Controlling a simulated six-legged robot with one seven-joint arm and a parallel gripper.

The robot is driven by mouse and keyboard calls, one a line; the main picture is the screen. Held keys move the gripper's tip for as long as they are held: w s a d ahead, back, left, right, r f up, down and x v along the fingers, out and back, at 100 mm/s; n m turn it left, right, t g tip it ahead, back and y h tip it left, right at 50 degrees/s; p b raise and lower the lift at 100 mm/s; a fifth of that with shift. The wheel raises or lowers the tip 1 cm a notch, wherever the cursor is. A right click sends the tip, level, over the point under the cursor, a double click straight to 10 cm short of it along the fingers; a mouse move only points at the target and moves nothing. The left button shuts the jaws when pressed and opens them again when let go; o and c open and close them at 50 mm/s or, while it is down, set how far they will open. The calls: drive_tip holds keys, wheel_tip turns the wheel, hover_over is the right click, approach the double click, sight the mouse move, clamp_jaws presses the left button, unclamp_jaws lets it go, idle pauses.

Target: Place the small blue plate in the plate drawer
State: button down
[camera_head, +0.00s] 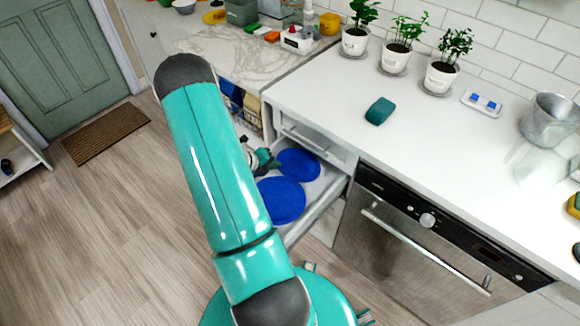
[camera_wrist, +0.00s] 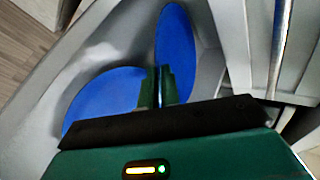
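The small blue plate (camera_head: 298,163) is inside the pulled-out drawer, towards its back, in the head view. The larger blue plate (camera_head: 282,200) lies nearer the drawer's front. My gripper (camera_head: 268,161) is at the left edge of the small plate. In the wrist view, my fingers (camera_wrist: 157,88) are close together with a narrow dark gap. The small plate appears as a narrow upright ellipse (camera_wrist: 174,38) beyond them, and the larger plate (camera_wrist: 98,97) spreads to their left. Whether the fingers pinch the small plate's rim cannot be told.
The drawer's front wall (camera_head: 326,202) stands out beside the dishwasher (camera_head: 420,245). A wire basket (camera_head: 240,110) is left of the drawer. The counter (camera_head: 330,95) above holds potted plants, a green sponge (camera_head: 379,111) and a metal pot (camera_head: 549,119). Floor is open on the left.

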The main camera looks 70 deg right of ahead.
sight(289, 164)
drive_tip(key=x, duration=0.4)
drive_tip(key=shift+s+d+r, duration=0.25)
drive_tip(key=shift+r, duration=0.1)
drive_tip(key=x, duration=0.4)
drive_tip(key=shift+r, duration=0.1)
drive_tip(key=c, duration=1.6)
unclamp_jaws()
drive_tip(key=v, duration=1.2)
drive_tip(key=shift+w, duration=0.1)
